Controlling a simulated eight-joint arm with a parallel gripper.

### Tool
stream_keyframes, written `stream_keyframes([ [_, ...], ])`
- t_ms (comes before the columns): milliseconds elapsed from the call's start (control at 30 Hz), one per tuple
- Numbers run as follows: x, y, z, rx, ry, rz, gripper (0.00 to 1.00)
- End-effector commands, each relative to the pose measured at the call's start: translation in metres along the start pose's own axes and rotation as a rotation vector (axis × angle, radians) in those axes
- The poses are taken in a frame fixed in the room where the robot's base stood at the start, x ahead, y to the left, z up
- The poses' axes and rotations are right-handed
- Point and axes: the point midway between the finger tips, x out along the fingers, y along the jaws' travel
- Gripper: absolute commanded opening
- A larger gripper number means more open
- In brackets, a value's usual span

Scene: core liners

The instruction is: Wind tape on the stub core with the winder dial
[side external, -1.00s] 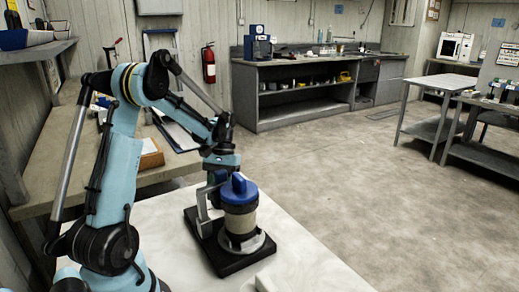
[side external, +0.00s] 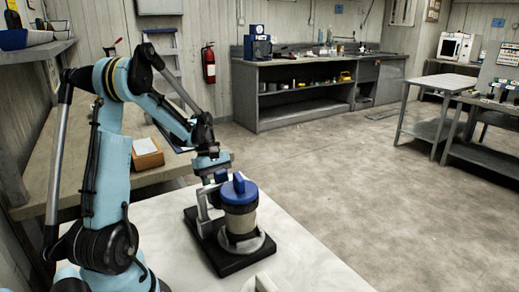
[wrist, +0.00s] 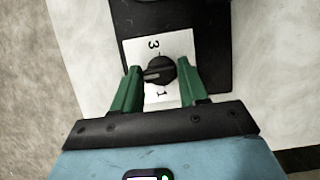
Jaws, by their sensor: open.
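In the side external view the winder has a black base (side external: 238,262) and a grey round plate, with a beige core (side external: 240,222) upright on it. A blue cap with a raised grip (side external: 239,190) sits over the core. In the wrist view the winder dial (wrist: 158,71) is a black knob on a white plate (wrist: 133,50) marked 3 and 1; its raised bar points left. My gripper (wrist: 160,65) is open, with one green finger on each side of the dial. I cannot tell whether either touches it. In the side external view the fingers are hidden behind the winder.
The winder stands on a pale table (side external: 165,235); a white object (side external: 265,283) lies at its front edge. A side bench behind my arm holds an orange-brown box (side external: 148,158). A grey workbench (side external: 300,100) and fire extinguisher (side external: 208,65) are far off.

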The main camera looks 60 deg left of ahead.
Motion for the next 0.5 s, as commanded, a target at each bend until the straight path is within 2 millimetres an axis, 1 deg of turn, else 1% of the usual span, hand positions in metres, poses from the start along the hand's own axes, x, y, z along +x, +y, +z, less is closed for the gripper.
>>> stream_keyframes([
  [333,-0.003,0.0,0.001,-0.001,0.0,0.0,0.43],
  [433,-0.013,0.0,0.005,-0.001,0.0,0.0,0.43],
  [500,-0.026,-0.001,0.011,-0.001,0.0,0.0,0.43],
])
